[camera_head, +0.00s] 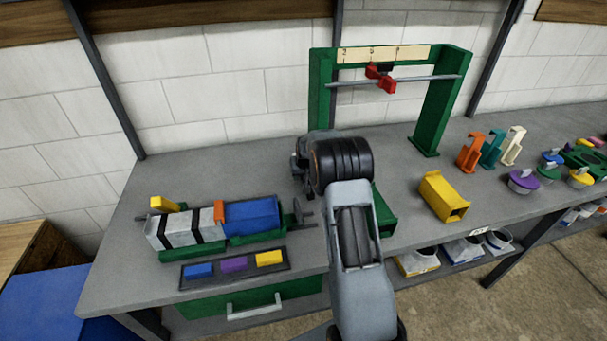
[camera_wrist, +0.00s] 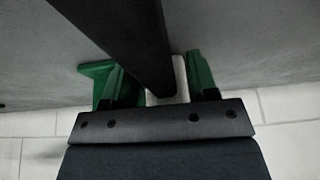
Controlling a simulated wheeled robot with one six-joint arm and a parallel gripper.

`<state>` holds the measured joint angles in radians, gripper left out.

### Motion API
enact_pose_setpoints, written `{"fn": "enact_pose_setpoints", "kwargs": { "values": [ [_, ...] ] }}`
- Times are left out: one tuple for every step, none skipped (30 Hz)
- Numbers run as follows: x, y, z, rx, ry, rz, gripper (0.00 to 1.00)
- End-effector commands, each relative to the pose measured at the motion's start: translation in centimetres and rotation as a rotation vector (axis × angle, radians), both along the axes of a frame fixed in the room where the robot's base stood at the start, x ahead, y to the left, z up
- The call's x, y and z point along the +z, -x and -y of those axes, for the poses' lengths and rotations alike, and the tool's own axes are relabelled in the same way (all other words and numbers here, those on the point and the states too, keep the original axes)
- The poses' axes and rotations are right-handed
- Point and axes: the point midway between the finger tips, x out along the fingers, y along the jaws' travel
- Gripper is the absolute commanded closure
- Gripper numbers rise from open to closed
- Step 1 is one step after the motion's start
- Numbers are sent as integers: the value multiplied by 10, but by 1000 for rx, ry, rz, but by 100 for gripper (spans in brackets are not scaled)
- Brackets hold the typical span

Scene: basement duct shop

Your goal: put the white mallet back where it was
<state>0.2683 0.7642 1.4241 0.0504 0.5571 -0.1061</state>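In the wrist view my gripper (camera_wrist: 165,85) has a green-looking finger on each side. A white piece (camera_wrist: 182,80), which I take to be part of the white mallet, fills the gap between the fingers. A dark bar (camera_wrist: 125,35) crosses in front of it and widens toward the camera; I cannot tell whether it belongs to the mallet. The mallet's full shape is hidden. In the head view my wrist and forearm cover the gripper, which is over the middle of the grey bench (camera_head: 125,235).
A green frame (camera_head: 437,115) with a rod and red clip stands behind. Left are a white-and-blue roller assembly (camera_head: 250,215) and a tray of coloured blocks (camera_head: 287,277). A green piece (camera_head: 386,222) is beside my arm.

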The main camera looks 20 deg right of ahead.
Motion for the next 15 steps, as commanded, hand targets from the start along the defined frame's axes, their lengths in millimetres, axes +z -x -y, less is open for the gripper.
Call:
{"fn": "enact_pose_setpoints", "kwargs": {
  "values": [
    [0,0,0,0,0,0,47],
    [0,0,0,0,0,0,47],
    [0,0,0,0,0,0,47],
    [0,0,0,0,0,0,47],
    [0,0,0,0,0,0,47],
    [1,0,0,0,0,0,47],
    [2,0,0,0,0,0,47],
    [4,0,0,0,0,0,47],
    [6,0,0,0,0,1,47],
    [7,1,0,0,0,2,47],
    [11,3,-1,0,0,2,47],
    [16,5,-1,0,1,3,47],
    [21,7,-1,0,1,3,47],
    [26,9,-2,0,1,4,47],
    [33,12,-3,0,1,4,47]
  ]
}}
